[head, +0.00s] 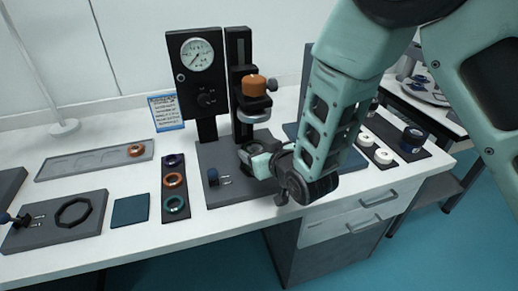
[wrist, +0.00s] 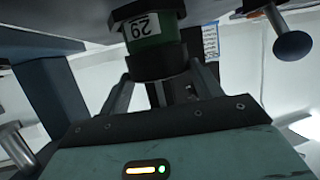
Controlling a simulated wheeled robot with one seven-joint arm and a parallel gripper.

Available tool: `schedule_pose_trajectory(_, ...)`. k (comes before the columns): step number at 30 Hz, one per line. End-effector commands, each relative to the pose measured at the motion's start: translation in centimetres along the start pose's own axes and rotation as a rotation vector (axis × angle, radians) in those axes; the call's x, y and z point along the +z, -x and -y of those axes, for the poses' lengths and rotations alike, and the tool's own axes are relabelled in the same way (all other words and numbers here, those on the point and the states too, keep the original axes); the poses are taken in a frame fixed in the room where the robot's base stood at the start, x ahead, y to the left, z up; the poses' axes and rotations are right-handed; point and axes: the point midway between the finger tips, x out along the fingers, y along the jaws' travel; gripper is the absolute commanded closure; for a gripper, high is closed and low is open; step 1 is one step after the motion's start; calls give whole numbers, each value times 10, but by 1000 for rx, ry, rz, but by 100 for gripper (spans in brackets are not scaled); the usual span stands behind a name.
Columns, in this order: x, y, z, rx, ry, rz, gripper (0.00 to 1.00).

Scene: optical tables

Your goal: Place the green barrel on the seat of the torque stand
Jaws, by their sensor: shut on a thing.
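The green barrel (wrist: 145,29) has dark ends and a white label with upside-down digits in the wrist view. My gripper (wrist: 163,68) is shut on it, with one finger on each side. In the head view my gripper (head: 256,158) is low over the base plate of the torque stand (head: 225,150), below its orange-topped spindle (head: 254,86). A dark round shape shows at the fingers there; I cannot tell whether it is the barrel or the seat. The seat is not clearly visible, and contact between barrel and seat cannot be told.
The stand carries a gauge (head: 197,55) and a small blue-knobbed part (head: 213,177) left of my gripper. To the left are a strip of rings (head: 174,181), a blue-green square (head: 130,209) and a grey tray (head: 90,163). White discs (head: 383,156) lie right of my arm.

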Motion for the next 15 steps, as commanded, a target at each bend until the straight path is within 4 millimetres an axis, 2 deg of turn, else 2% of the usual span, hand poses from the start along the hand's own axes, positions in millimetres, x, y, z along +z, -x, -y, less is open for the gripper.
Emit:
schedule_pose_trajectory(10,3,-2,0,0,-1,-3,75)
schedule_pose_trajectory(11,3,-1,0,0,0,-1,30)
schedule_pose_trajectory(12,2,-1,0,0,0,-1,19)
schedule_pose_trajectory(13,2,-1,0,0,0,-1,13)
schedule_pose_trajectory(15,2,-1,0,0,0,-1,13)
